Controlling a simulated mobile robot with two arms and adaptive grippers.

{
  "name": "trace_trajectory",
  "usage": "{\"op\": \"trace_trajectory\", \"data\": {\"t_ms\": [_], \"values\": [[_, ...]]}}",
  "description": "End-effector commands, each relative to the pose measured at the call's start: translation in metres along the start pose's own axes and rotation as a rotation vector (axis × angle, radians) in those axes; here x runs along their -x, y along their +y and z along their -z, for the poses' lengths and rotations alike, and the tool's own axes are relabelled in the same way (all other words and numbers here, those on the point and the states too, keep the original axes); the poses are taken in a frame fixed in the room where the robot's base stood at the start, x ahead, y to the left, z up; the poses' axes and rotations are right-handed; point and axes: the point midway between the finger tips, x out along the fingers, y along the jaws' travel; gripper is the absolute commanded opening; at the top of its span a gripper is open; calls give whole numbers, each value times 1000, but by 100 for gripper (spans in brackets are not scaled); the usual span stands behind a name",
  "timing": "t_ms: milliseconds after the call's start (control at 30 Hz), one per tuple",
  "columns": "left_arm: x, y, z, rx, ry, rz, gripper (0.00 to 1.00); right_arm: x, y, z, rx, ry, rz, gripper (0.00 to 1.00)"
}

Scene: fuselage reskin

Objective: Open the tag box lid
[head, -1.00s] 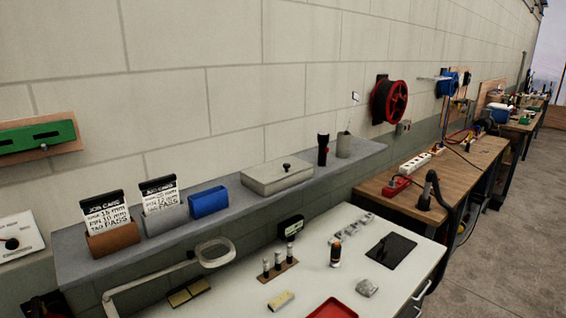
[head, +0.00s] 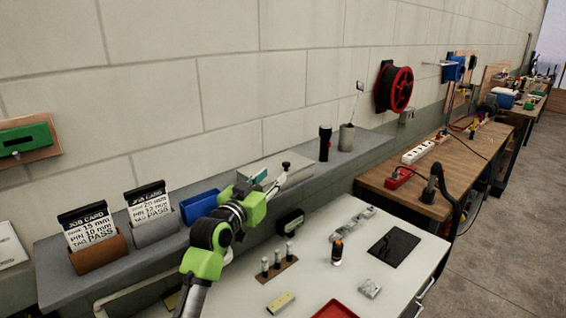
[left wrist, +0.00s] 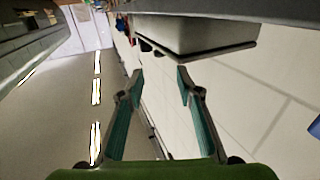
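The tag box (head: 298,176) is a pale grey box on the wall shelf, with a dark round knob (head: 286,165) on top. The lid looks closed, though my arm hides part of the box. My left gripper (head: 272,184) is in front of the box, near the knob but not visibly holding it. In the left wrist view the gripper (left wrist: 160,75) has its two fingers spread with nothing between them. The box (left wrist: 195,35) shows there upside down, beyond the fingertips. My right gripper is out of view.
On the shelf, a blue bin (head: 200,205) and two job card holders (head: 97,252) stand left of the box. A black-and-red torch (head: 325,143) and a grey cup (head: 346,138) stand to its right. The white bench (head: 320,262) below holds small parts.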

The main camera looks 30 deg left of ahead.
Motion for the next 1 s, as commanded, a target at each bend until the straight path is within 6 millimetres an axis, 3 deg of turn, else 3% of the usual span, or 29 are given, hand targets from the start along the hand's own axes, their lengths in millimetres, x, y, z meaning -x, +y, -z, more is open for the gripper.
{"op": "trace_trajectory", "data": {"t_ms": [300, 500, 967, 1000], "values": [[-53, 0, 2, 1, -2, -1, 32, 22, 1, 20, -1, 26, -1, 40], [-74, 0, 1, 1, -2, -1, 32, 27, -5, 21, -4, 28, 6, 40], [-82, 0, -1, -1, -1, 0, 32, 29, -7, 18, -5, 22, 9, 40], [-82, 0, -1, -1, -1, 0, 24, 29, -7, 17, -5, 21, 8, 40]]}}
